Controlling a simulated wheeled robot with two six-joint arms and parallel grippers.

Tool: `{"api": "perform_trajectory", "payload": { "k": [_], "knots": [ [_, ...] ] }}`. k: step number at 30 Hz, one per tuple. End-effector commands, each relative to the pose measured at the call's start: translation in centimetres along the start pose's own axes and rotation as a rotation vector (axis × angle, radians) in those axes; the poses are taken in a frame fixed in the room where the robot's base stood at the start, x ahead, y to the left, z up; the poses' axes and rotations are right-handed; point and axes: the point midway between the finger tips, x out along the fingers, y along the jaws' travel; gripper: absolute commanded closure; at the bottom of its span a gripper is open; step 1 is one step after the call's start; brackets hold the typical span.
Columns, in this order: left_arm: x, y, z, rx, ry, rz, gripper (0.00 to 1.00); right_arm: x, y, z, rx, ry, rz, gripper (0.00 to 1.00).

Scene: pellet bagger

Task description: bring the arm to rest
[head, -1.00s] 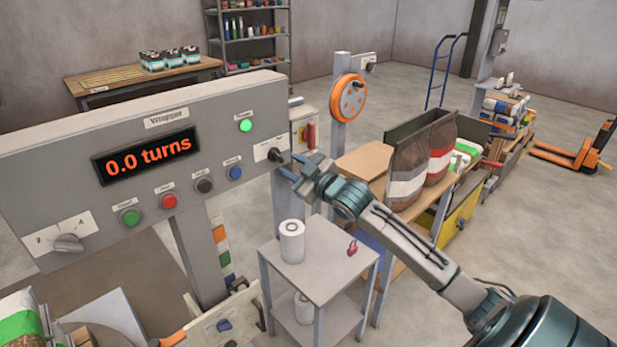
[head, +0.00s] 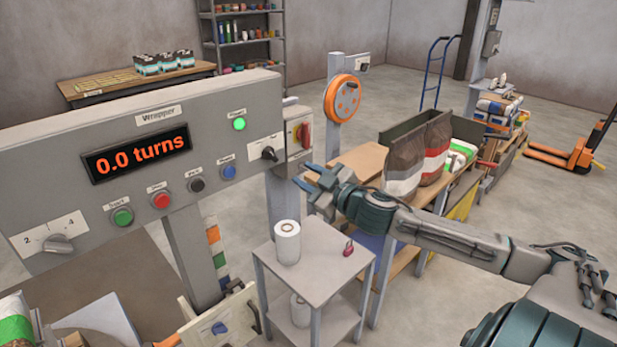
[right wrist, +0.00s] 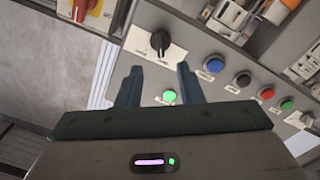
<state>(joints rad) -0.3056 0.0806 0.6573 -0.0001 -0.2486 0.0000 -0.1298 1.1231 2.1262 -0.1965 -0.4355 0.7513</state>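My right gripper (head: 306,183) is in the head view, to the right of the wrapper panel (head: 60,140) and apart from it. In the right wrist view its two fingers (right wrist: 157,85) stand apart with nothing between them, so it is open and empty. The panel's black selector knob (head: 269,154) also shows beyond the fingertips in the right wrist view (right wrist: 160,42). A green lamp (head: 239,124) is lit above the knob, and the display (head: 137,153) reads 0.0 turns. My left gripper is not in view.
A small grey table (head: 318,262) with a white roll (head: 287,242) and a red padlock (head: 348,248) stands below my right gripper. Behind the arm are brown bags (head: 405,165) on a wooden bench (head: 362,160). An orange handwheel (head: 343,98) stands on a post further back.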

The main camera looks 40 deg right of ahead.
Motion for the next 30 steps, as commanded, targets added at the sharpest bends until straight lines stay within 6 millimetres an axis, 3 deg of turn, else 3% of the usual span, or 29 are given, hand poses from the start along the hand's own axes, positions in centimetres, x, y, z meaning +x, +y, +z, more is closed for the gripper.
{"api": "perform_trajectory", "payload": {
  "k": [14, 17, 20, 23, 26, 30],
  "knots": [
    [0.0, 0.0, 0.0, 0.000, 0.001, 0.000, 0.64, 0.0, 0.0, 0.0, 0.000, 0.000, 0.000, 0.66],
    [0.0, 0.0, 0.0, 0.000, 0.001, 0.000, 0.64, 0.1, 0.1, 0.9, 0.005, -0.013, 0.007, 0.66],
    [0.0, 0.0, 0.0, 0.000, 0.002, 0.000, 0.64, 0.5, 0.5, 4.2, 0.022, -0.064, 0.031, 0.66],
    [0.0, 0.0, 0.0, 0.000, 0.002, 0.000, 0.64, 0.8, 0.7, 10.4, 0.049, -0.158, 0.067, 0.66],
    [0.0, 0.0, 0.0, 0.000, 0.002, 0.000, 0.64, 0.1, 0.1, 18.1, 0.080, -0.276, 0.098, 0.66],
    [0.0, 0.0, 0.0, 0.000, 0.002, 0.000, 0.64, -2.2, -2.5, 28.4, 0.123, -0.443, 0.120, 0.66]
  ]
}}
